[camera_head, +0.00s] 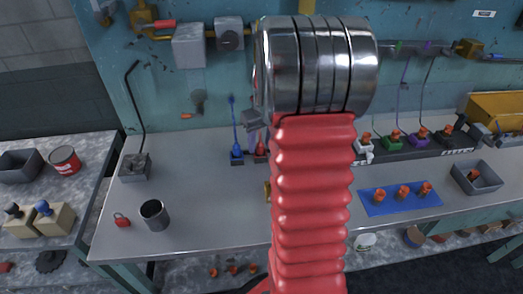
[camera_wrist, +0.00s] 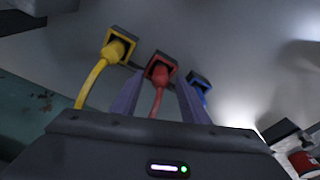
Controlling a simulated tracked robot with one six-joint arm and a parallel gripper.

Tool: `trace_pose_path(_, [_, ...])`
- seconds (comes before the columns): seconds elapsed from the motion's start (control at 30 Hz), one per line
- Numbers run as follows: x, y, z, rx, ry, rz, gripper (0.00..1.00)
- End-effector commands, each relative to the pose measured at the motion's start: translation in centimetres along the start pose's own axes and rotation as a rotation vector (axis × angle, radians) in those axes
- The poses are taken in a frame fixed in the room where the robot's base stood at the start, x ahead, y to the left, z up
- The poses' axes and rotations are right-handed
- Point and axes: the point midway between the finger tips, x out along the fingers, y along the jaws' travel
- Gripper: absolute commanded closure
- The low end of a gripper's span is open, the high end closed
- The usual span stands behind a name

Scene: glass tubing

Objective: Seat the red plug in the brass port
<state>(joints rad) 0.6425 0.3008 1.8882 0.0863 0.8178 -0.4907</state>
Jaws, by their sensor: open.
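The red plug (camera_wrist: 160,72) stands in a dark square holder between the yellow plug (camera_wrist: 116,47) and the blue plug (camera_wrist: 200,86) in the wrist view. Its red cable runs down toward my gripper (camera_wrist: 160,76). My gripper is open, with one finger on each side of the red plug; I cannot tell whether they touch it. In the head view the red plug (camera_head: 260,148) stands beside the blue plug (camera_head: 237,152), and my arm hides the yellow one. A small brass-coloured piece (camera_head: 267,190) shows at my arm's left edge; I cannot tell whether it is the brass port.
A black strip (camera_head: 400,153) with white, green and purple plugs lies at the back right. A blue mat (camera_head: 385,207) with orange fittings and a grey bin (camera_head: 476,178) lie at right. A dark cup (camera_head: 154,214) and red padlock (camera_head: 122,220) stand at left.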

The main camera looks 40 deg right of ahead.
Motion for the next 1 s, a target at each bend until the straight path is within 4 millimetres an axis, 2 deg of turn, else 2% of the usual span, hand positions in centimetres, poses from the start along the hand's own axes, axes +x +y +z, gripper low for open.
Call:
trace_pose_path(0.47, [-0.01,0.02,0.02,0.001,0.000,0.000,0.59])
trace_pose_path(1.0, [-0.02,0.05,0.03,0.001,0.000,0.000,0.95])
